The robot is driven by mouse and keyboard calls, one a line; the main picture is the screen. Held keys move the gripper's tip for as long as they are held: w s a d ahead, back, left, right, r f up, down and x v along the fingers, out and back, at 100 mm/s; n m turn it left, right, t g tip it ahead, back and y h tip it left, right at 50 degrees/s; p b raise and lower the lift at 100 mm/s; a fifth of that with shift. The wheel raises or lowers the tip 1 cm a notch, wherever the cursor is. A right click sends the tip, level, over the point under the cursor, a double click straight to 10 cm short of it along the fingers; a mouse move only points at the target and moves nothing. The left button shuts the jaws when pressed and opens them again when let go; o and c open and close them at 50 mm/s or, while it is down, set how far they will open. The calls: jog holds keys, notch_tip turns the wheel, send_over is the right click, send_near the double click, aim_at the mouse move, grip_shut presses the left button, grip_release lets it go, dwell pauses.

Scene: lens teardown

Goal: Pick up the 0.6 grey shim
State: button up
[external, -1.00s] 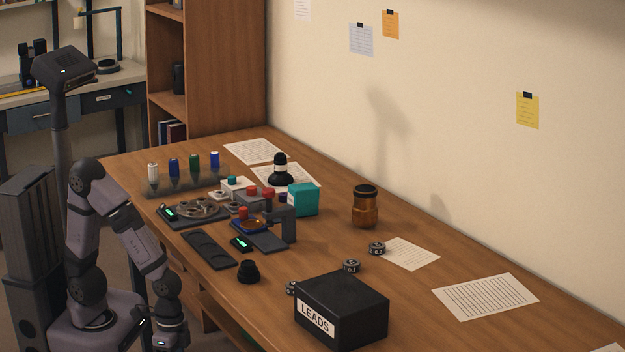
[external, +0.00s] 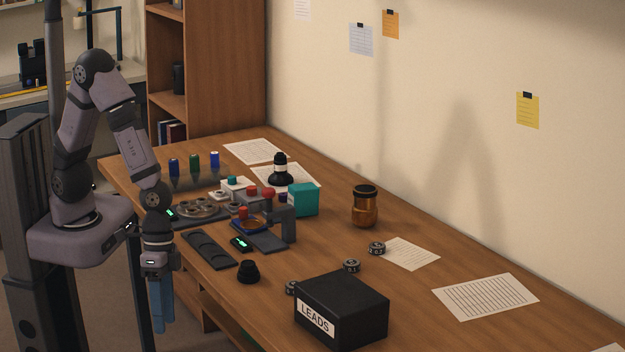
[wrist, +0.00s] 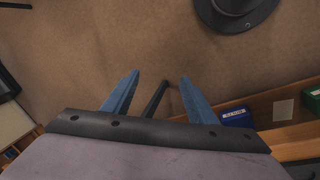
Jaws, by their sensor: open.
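My gripper (external: 160,328) hangs pointing down off the near left edge of the bench, with its blue fingers below the bench top. In the wrist view its two fingers (wrist: 160,80) are apart with nothing held between them. Several small dark grey round pieces with white number labels lie on the bench: one by a paper sheet (external: 377,248), one behind the black box (external: 351,266), and one partly hidden by that box (external: 291,287). The numbers are too small to read surely. I cannot tell which thing is the 0.6 grey shim.
The black LEADS box (external: 340,312) stands at the bench front. A dark tray with grey discs (external: 201,209), a long dark tray (external: 209,249), a black stand (external: 283,225), a teal box (external: 303,200) and an amber jar (external: 365,207) stand farther back. The right side is mostly clear.

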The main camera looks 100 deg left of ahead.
jog(key=w+a+r+t+y+p, duration=0.25)
jog(key=w+r+t, duration=0.35)
jog(key=w, duration=0.6)
jog(key=w+a+r+t+y+p, duration=0.1)
jog(key=w+a+r+t+p, duration=0.3)
jog(key=w+r, duration=0.55)
jog(key=n+y+b, duration=0.5)
jog(key=y+b, duration=0.2)
jog(key=b, duration=0.2)
send_near(290, 288)
jog(key=shift+w+a+f+t+h, duration=0.3)
jog(key=shift+w+a+t, duration=0.1)
jog(key=shift+w+a, duration=0.15)
jog(key=shift+s, duration=0.25)
jog(key=shift+p+x, duration=0.35)
jog(key=shift+x, duration=3.4)
jog(key=shift+s, duration=0.1)
jog(key=shift+c, duration=0.4)
